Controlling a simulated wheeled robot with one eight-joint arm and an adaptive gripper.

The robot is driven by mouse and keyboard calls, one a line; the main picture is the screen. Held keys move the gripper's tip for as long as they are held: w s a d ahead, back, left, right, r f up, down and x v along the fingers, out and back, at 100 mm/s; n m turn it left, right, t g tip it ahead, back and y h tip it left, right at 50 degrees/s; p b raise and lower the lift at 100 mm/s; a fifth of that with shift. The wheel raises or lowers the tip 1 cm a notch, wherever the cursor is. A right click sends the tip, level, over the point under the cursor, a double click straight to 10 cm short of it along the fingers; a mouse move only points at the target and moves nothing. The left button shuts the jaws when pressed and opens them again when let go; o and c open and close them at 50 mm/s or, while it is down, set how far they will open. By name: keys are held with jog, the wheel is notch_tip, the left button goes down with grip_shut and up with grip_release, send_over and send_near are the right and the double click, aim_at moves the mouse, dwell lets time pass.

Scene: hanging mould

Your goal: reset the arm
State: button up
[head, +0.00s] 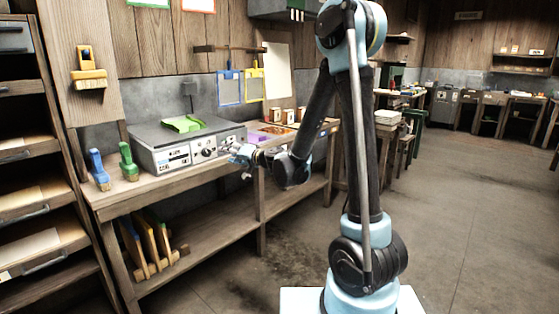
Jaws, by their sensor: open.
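My arm rises from its base at the lower right and bends down to the left over the front edge of the workbench (150,190). My gripper (240,158) is open. It is small in the view, beside the right front corner of a grey machine (172,146) with dials. I see nothing held in it, but the fingers are hard to make out. A blue mould frame (230,87) and a yellow mould frame (254,84) hang on the wall behind the bench, apart from my gripper.
A green tray (184,124) lies on the machine. A blue brush (98,168) and a green brush (128,161) stand at the bench's left. A purple item (264,139) and small wooden blocks (274,116) are behind my gripper. The floor (470,200) at right is clear.

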jog(key=s+d+f+g+h, duration=0.2)
jog(key=s+d+f+h, duration=0.2)
jog(key=s+d, duration=0.7)
jog(key=s+d+f+g+h, duration=0.3)
jog(key=s+d, duration=0.8)
jog(key=d, duration=0.5)
jog(key=s+d+f+g+h, duration=0.3)
jog(key=s+d+f+h, duration=0.2)
jog(key=s+d, duration=0.7)
jog(key=shift+d+h, duration=0.7)
jog(key=shift+d, duration=0.35)
jog(key=shift+w+f, duration=0.2)
jog(key=shift+w, duration=0.2)
